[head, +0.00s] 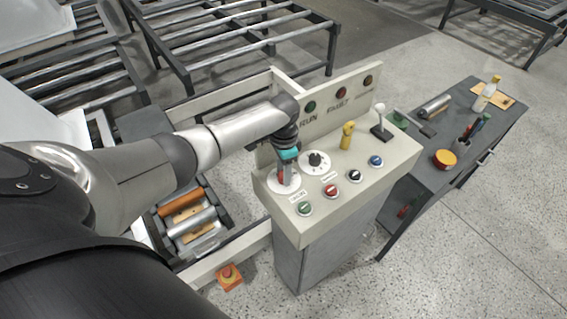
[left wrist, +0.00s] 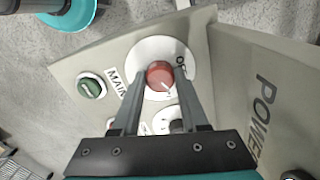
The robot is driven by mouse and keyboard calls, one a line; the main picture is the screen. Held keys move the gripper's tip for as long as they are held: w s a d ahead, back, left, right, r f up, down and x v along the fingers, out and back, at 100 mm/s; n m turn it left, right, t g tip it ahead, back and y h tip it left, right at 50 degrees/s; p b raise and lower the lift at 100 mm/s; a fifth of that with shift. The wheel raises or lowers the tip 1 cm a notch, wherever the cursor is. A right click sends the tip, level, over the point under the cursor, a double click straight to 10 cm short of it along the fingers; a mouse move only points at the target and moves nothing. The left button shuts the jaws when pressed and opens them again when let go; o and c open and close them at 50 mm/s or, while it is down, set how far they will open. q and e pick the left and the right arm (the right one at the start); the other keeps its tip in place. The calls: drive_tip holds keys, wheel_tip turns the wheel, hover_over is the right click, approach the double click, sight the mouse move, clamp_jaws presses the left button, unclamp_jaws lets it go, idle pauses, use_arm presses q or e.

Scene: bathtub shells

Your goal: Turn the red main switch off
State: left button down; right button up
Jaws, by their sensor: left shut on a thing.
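The red main switch (head: 281,176) is a round knob on a white dial at the near left of the beige control panel (head: 262,190). In the left wrist view the red knob (left wrist: 159,73) shows a white mark at its lower right. The letters OFF stand at the upper right of its dial, and a MAIN label is to its left. My left gripper (head: 286,172) comes down on the knob from above. In the left wrist view its two fingers (left wrist: 160,80) are on either side of the knob, shut on it. My right gripper is not in view.
A black selector (head: 315,159) on a white dial sits close behind the switch. Several coloured buttons, a yellow handle (head: 347,135) and a white-knobbed lever (head: 380,122) share the panel. An upright sign board with lamps (head: 341,93) rises behind. A dark side table (head: 462,125) stands right.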

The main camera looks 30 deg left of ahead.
use_arm(q)
drive_tip(key=n+p, duration=0.2)
drive_tip(key=n, duration=0.1)
drive_tip(key=shift+d+r, duration=0.15)
drive_tip(key=shift+r, duration=0.05)
drive_tip(key=n+p, duration=0.2)
drive_tip(key=n, duration=0.1)
drive_tip(key=shift+n, duration=0.3)
drive_tip(key=n+p, duration=0.1)
drive_tip(key=n, duration=0.2)
drive_tip(key=shift+f+p, duration=0.1)
drive_tip(key=shift+p, duration=0.25)
drive_tip(key=shift+n+p, duration=0.45)
drive_tip(key=shift+n, duration=1.05)
drive_tip(key=shift+w, duration=0.1)
drive_tip(key=shift+c, duration=2.1)
unclamp_jaws()
drive_tip(key=shift+f, duration=0.1)
